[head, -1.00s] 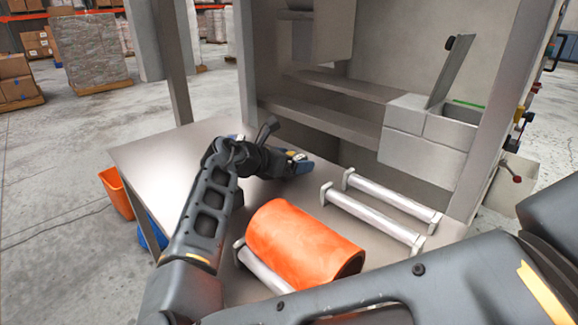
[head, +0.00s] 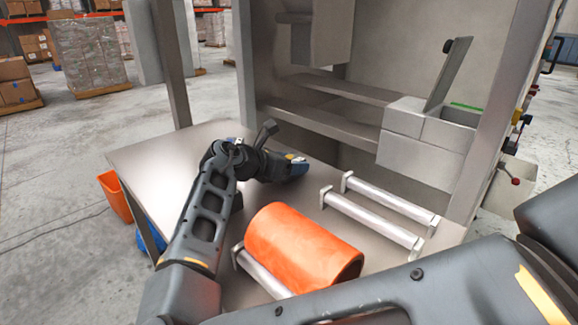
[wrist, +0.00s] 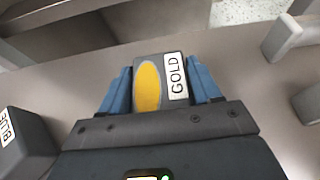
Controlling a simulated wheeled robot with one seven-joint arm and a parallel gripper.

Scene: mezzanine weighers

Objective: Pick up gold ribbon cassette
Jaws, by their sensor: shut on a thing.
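The gold ribbon cassette (wrist: 148,85) is a dark block with a yellow oval and a white label reading GOLD. It sits between the two blue fingers of my gripper (wrist: 164,88) in the wrist view, with a finger against each side. In the head view my gripper (head: 292,168) is over the far part of the metal table, and the cassette is mostly hidden there. I cannot tell whether the cassette touches the table.
A dark block labelled BLUE (wrist: 22,140) lies left of my gripper in the wrist view. An orange roll (head: 300,248) lies on metal rails; an empty pair of rails (head: 380,215) is beyond it. The table's left part (head: 165,165) is clear. Shelves (head: 335,125) stand behind.

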